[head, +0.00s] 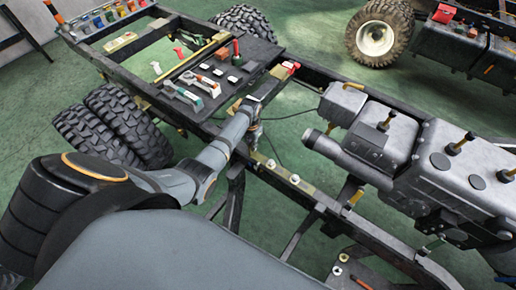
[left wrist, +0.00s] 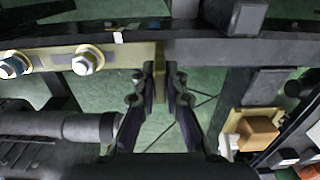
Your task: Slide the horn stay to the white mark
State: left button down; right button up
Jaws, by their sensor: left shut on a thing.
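The horn stay appears to be the brass-coloured plate (left wrist: 118,56) with two bolts, lying along the dark chassis rail. It also shows in the head view (head: 282,172). Its narrow tab (left wrist: 160,88) stands out from its right end between the fingers of my left gripper (left wrist: 163,85), which is shut on it. In the head view my left gripper (head: 253,137) is at the rail, partly hidden by its own arm. A small white mark (left wrist: 117,37) is on the rail beside the plate, left of the tab in the left wrist view. My right gripper is not in view.
The dark rail (head: 322,203) runs on toward the lower right. A grey engine unit (head: 440,165) stands right of it. A dark tool board (head: 225,75) lies across the frame behind my gripper. In the left wrist view a brown block (left wrist: 260,130) sits right of the fingers.

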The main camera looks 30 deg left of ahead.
pick_arm(q)
jog(key=shift+w+a, duration=0.1)
jog(key=shift+a, duration=0.75)
jog(key=c, duration=1.4)
grip_release()
jog(key=shift+d, duration=0.3)
jog(key=shift+a, duration=0.1)
notch_tip(320, 180, up, 12)
